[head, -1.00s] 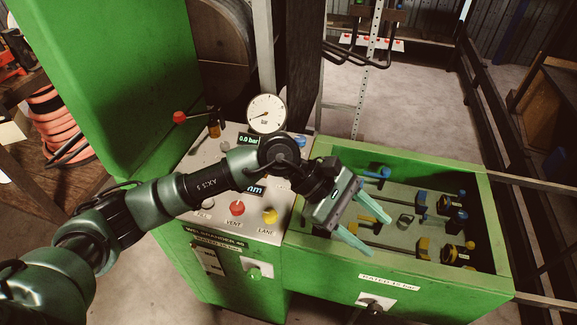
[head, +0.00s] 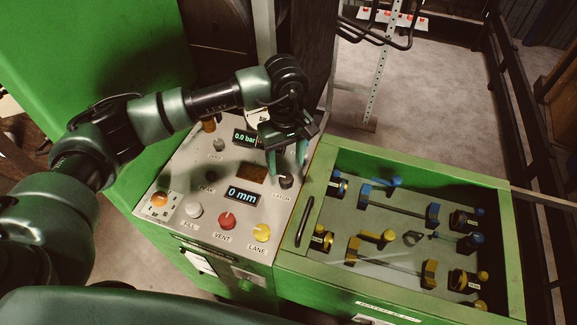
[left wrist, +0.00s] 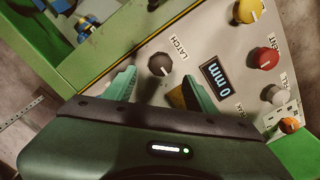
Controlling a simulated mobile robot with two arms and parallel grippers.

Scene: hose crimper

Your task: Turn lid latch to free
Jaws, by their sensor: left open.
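The latch knob (head: 286,182) is a dark round knob with a pale pointer line, labelled LATCH, at the right edge of the sloped grey panel. In the left wrist view the knob (left wrist: 160,64) shows between and just beyond the teal fingertips. My left gripper (head: 287,168) is open and reaches down over the knob, one finger to each side. I cannot tell whether either finger touches it. The lid (head: 385,262) seems to be a clear pane over the green bin, with a dark handle (head: 304,222) at its left. My right gripper is not in view.
The panel also has a 0 mm display (head: 242,196), a red vent knob (head: 227,221), a yellow lane knob (head: 261,233) and a white fill knob (head: 194,210). Blue and yellow fittings lie in the green bin (head: 515,250). A green cabinet (head: 90,45) stands at left.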

